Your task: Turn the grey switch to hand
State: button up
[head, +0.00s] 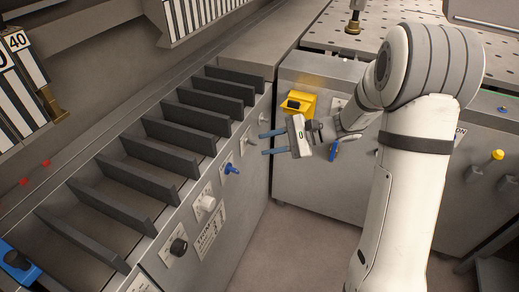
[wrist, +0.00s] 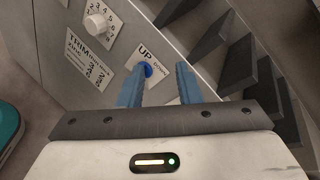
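My gripper (head: 262,143) is open and empty, its two blue fingers pointing left toward the front panel of the long machine. In the wrist view the gripper (wrist: 161,67) has its fingers apart, with a blue switch (wrist: 147,70) visible beyond the left fingertip. In the head view this blue switch (head: 231,169) is below and left of the fingertips. I cannot tell for certain which control is the grey switch. A small pale control (head: 245,141) is on the panel just left of the fingertips, its label unreadable.
A white dial (head: 207,203) and black knob (head: 178,247) are lower on the same panel. Dark slats (head: 168,153) project above it. The floor (head: 290,250) between is clear.

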aim_at(256, 145)
jog(key=w+d+f+m+t+y+b, duration=0.2)
jog(key=w+f+m+t+y+b, duration=0.3)
jog(key=w+f, duration=0.7)
jog(key=a, duration=0.2)
jog(key=w+a+f+h, duration=0.1)
jog(key=a, duration=0.1)
jog(key=a+m+t+h, duration=0.1)
jog(key=a, duration=0.2)
jog(key=shift+w+f+p, duration=0.15)
jog(key=shift+w+p, duration=0.1)
jog(key=shift+p, duration=0.15)
jog(key=shift+c, duration=0.3)
grip_shut()
